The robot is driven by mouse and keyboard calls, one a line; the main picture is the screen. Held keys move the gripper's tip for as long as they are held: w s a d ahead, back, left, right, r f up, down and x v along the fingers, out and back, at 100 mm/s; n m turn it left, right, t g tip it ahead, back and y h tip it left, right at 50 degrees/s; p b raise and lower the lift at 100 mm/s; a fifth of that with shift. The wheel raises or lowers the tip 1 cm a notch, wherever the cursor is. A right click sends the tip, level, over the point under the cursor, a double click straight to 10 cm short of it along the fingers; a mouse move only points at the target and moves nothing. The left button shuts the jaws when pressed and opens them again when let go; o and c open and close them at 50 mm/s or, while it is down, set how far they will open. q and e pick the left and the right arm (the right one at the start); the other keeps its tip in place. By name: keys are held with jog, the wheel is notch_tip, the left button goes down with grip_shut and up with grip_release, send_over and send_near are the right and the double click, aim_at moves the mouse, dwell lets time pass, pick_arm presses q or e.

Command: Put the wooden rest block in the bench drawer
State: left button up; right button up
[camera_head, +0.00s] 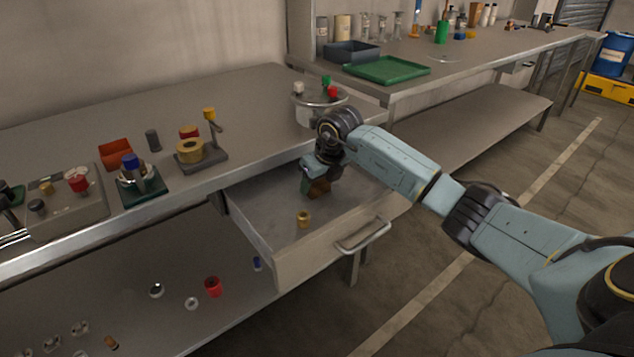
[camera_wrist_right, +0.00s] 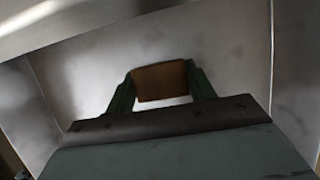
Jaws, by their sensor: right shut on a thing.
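The wooden rest block (camera_head: 319,187) is a small brown block in the head view, inside or just above the open bench drawer (camera_head: 295,262). My right gripper (camera_head: 314,184) reaches down into the drawer opening and is shut on the block. In the right wrist view the block (camera_wrist_right: 160,82) sits between the two green fingers of the gripper (camera_wrist_right: 160,92), with the pale drawer interior behind it. I cannot tell whether the block touches the drawer floor. My left gripper is not in view.
A small brass piece (camera_head: 303,219) stands in the drawer near its front. The drawer handle (camera_head: 363,237) sticks out in front. The bench top (camera_head: 250,105) overhangs the drawer's back. A round stand with coloured knobs (camera_head: 320,97) is close behind my right wrist.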

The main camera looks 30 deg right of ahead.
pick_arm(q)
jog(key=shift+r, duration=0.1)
pick_arm(e)
jog(key=shift+f, duration=0.2)
jog(key=o, duration=1)
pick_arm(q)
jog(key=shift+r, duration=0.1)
pick_arm(e)
jog(key=shift+r, duration=0.15)
jog(key=shift+r, duration=0.4)
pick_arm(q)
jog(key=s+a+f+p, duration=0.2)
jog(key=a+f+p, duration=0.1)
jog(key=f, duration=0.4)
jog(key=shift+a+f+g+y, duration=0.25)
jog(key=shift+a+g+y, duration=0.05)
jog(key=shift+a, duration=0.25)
pick_arm(e)
jog(key=v, duration=1.1)
jog(key=shift+s, duration=0.15)
jog(key=shift+r, duration=0.15)
